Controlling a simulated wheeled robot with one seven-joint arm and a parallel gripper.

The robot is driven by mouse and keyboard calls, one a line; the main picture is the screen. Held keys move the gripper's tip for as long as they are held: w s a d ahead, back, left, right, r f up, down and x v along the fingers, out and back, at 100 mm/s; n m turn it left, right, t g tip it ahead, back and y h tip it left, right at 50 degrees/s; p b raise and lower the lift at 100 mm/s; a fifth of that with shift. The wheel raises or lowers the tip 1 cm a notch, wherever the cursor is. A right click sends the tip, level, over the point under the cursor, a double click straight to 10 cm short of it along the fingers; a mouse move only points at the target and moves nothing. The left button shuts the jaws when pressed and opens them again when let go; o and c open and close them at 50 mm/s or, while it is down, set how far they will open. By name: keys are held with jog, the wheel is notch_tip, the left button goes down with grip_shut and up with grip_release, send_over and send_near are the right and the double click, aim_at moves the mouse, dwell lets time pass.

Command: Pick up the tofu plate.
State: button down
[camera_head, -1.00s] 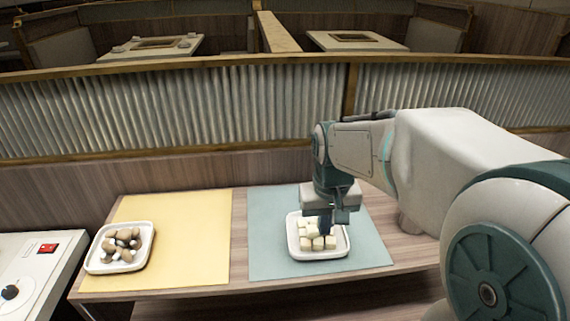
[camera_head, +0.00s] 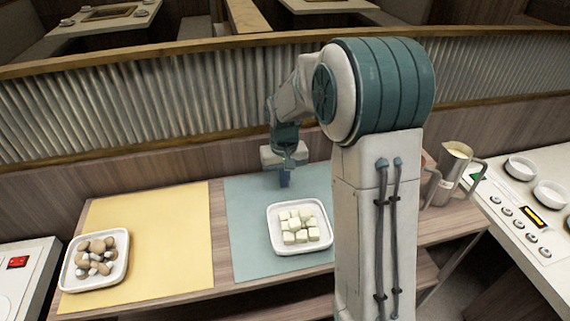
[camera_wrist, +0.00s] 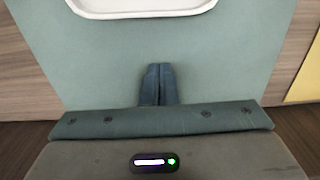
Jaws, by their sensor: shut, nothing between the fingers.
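The tofu plate (camera_head: 274,226) is a white, rounded square dish holding several pale tofu cubes (camera_head: 300,226). It lies flat on the blue-green mat (camera_head: 245,245) in the head view. Only one white edge of the plate (camera_wrist: 140,8) shows at the top of the wrist view. My gripper (camera_head: 285,183) is beyond the plate's far edge, over the mat and apart from the plate. In the wrist view my gripper (camera_wrist: 159,68) has its two dark fingers together, with nothing between them and bare mat around.
A white plate of mushrooms (camera_head: 70,275) sits on the yellow mat (camera_head: 165,230) at left. A metal pitcher (camera_head: 448,175) stands at the table's right. A corrugated partition (camera_head: 150,105) rises behind. A counter with white bowls (camera_head: 520,168) is at far right.

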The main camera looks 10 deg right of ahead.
notch_tip(320, 180, down, 2)
jog(key=shift+f, duration=0.15)
jog(key=shift+s+p, duration=0.45)
jog(key=shift+s, duration=1.55)
jog(key=shift+s, duration=0.1)
